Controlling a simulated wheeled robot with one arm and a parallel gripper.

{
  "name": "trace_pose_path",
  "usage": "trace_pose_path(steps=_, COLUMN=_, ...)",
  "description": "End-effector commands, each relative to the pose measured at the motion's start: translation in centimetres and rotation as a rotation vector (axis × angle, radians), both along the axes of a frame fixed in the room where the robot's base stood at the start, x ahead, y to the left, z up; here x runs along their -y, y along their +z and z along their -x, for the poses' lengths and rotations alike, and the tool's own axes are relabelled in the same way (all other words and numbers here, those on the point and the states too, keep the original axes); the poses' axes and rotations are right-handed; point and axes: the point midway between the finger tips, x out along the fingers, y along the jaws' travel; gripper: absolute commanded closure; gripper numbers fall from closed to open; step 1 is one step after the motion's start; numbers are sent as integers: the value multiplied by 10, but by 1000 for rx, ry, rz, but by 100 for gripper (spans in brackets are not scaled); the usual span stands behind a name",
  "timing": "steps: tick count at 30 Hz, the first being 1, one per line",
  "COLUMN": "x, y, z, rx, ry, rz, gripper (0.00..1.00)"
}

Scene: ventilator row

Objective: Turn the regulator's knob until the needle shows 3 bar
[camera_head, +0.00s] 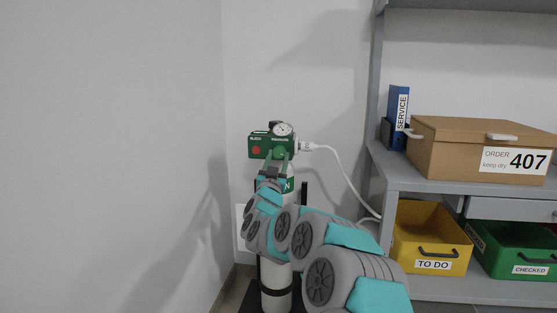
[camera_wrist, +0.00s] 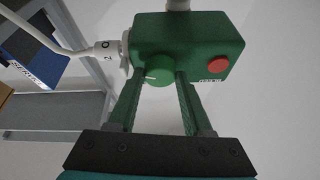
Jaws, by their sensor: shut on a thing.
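The green regulator (camera_head: 261,148) stands on a pale cylinder (camera_head: 275,287) near the wall corner, with a round white dial gauge (camera_head: 283,129) on top. The needle is too small to read. In the wrist view the regulator body (camera_wrist: 205,38) fills the top, with a red button (camera_wrist: 218,65) on its right. The green round knob (camera_wrist: 157,74) carries a pale mark and sits between my gripper's (camera_wrist: 157,80) two fingers. My gripper is shut on the knob. My arm hides part of the cylinder in the head view.
A white hose (camera_head: 345,170) runs from the regulator's right side toward the shelf. The grey shelf (camera_head: 395,172) on the right bears a cardboard box (camera_head: 450,150) and a blue binder (camera_head: 399,108). Yellow (camera_head: 455,240) and green (camera_head: 490,255) bins stand below. The left wall is bare.

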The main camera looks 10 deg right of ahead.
Motion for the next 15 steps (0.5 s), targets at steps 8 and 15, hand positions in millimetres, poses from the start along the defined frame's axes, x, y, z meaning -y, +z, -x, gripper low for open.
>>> trace_pose_path(steps=8, x=-5, y=0, z=-1, rx=72, ry=4, rz=-213, gripper=100)
trace_pose_path(steps=15, x=-6, y=0, z=-2, rx=118, ry=3, rz=-348, gripper=100)
